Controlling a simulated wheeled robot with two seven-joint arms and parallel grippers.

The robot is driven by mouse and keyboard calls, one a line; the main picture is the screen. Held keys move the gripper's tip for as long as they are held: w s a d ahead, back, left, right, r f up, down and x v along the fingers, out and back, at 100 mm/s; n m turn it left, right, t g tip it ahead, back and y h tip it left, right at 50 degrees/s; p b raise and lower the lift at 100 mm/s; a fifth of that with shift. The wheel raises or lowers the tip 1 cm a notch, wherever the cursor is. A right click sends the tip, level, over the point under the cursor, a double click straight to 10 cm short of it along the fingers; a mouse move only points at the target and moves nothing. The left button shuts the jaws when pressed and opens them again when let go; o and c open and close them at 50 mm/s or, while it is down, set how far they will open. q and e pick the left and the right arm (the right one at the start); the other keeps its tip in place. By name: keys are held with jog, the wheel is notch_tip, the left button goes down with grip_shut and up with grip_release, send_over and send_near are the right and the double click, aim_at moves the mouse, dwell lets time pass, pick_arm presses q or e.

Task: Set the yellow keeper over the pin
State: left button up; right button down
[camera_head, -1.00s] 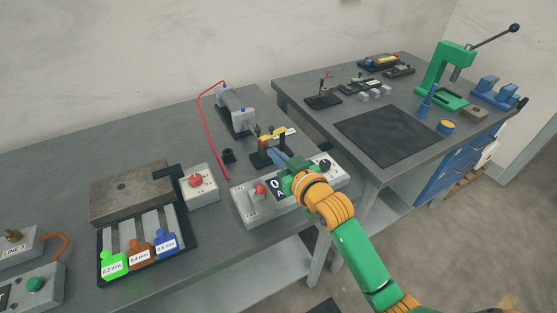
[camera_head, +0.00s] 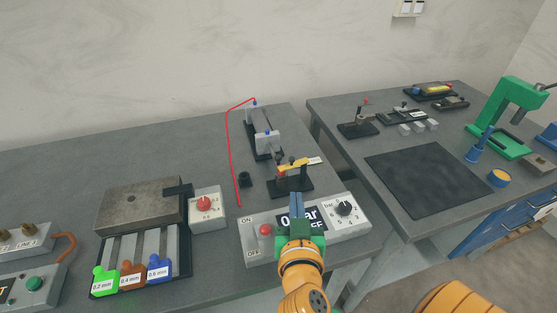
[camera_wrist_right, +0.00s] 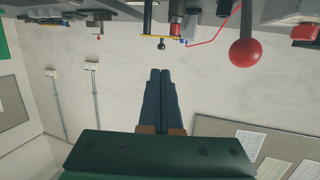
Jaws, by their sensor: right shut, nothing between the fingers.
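The yellow keeper (camera_head: 293,165) appears as a small yellow bar on a black stand (camera_head: 292,187), behind the bar control box. A white tag lies at its right end. I cannot clearly make out the pin or whether the keeper is around it. My right gripper (camera_head: 296,198) is shut and empty, its blue fingers over the control box, just in front of the stand and apart from the keeper. In the right wrist view the closed fingers (camera_wrist_right: 160,76) point toward the bench fixtures, where a thin yellow strip (camera_wrist_right: 161,37) shows. My left gripper is not in view.
The control box (camera_head: 262,250) has a red lever (camera_head: 265,230) and a black dial (camera_head: 344,208). A red line (camera_head: 228,150) runs to a metal fixture (camera_head: 267,140) behind. Coloured gauges (camera_head: 130,275) lie left. A dark mat (camera_head: 425,180) covers part of the right bench.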

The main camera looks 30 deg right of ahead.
aim_at(290, 158)
jog(key=p+x, duration=0.3)
jog(key=x, duration=1)
jog(key=shift+w+a+r, duration=0.1)
jog(key=shift+r, duration=0.05)
jog(key=shift+w, duration=0.15)
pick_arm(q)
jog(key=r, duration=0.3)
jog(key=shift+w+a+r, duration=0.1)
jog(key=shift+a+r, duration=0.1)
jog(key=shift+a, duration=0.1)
pick_arm(e)
jog(key=shift+f, duration=0.2)
jog(key=b, duration=0.1)
jog(key=w+m+h+b, duration=0.1)
jog(key=b, duration=0.1)
jog(key=shift+f+g+h, duration=0.25)
jog(key=shift+g+h, duration=0.05)
jog(key=shift+g, duration=0.1)
jog(key=shift+r, duration=0.25)
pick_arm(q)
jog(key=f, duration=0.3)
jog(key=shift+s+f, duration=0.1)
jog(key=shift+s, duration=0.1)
pick_arm(e)
jog(key=shift+w+r, duration=0.1)
jog(key=shift+r, duration=0.15)
